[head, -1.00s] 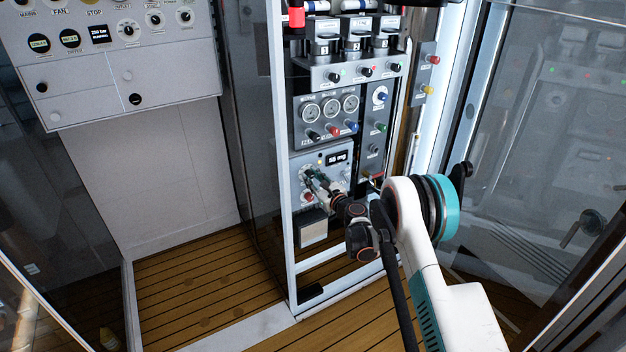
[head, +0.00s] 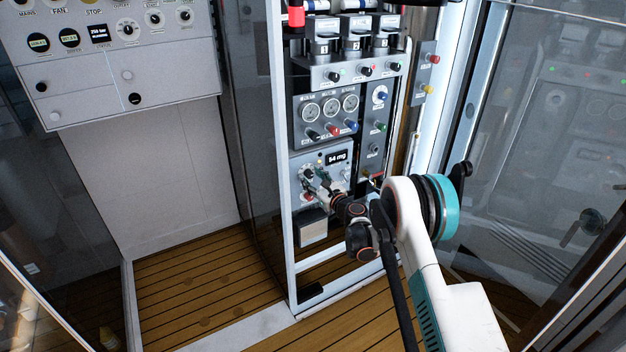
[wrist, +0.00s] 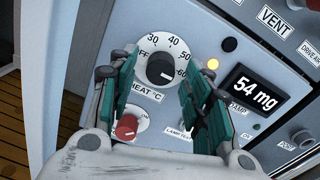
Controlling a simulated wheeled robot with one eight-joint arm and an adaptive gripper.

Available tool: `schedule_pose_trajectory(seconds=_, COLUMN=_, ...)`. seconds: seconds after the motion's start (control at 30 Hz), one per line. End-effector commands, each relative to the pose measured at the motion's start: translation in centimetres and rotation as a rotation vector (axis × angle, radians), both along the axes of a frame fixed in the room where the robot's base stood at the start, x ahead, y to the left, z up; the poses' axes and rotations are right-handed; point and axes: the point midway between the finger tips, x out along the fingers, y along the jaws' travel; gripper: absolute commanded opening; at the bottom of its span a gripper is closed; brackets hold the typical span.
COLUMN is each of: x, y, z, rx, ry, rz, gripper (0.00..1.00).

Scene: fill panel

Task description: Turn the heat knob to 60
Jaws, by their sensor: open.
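The heat knob (wrist: 160,69) is black and sits on a round white dial (wrist: 152,42) marked 30, 40, 50 and 60, with "HEAT °C" below it. A small pale mark shows on the knob's lower right side, towards 60. My gripper (wrist: 156,76) is open, its green fingers to the left and right of the knob. I cannot tell whether either finger touches it. In the head view my gripper (head: 316,178) is at the lower grey panel (head: 335,178), largely covering the knob.
A red knob (wrist: 127,127) is by the left finger. A display (wrist: 254,93) reading 54 mg and a lit yellow lamp (wrist: 213,63) are to the right. Gauges (head: 331,107) and coloured knobs are on the panel above.

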Motion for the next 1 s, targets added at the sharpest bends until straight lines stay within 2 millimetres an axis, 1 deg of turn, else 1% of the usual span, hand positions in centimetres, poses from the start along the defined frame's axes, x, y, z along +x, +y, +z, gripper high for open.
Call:
schedule_pose_trajectory(seconds=0.17, x=-0.6, y=-0.5, z=0.0, rx=0.0, ry=0.0, rz=-0.001, gripper=0.45)
schedule_pose_trajectory(seconds=0.27, x=-1.7, y=-1.4, z=0.0, rx=0.0, ry=0.0, rz=-0.001, gripper=0.45)
schedule_pose_trajectory(seconds=0.5, x=-5.7, y=-4.3, z=0.0, rx=0.0, ry=0.0, rz=-0.002, gripper=0.45)
schedule_pose_trajectory(seconds=0.7, x=-8.4, y=-6.3, z=0.0, rx=0.0, ry=0.001, rz=-0.001, gripper=0.45)
schedule_pose_trajectory(seconds=0.83, x=-9.3, y=-6.9, z=-0.1, rx=0.0, ry=0.001, rz=-0.001, gripper=0.45)
schedule_pose_trajectory(seconds=1.0, x=-9.7, y=-7.2, z=0.0, rx=0.0, ry=0.0, rz=0.0, gripper=0.45)
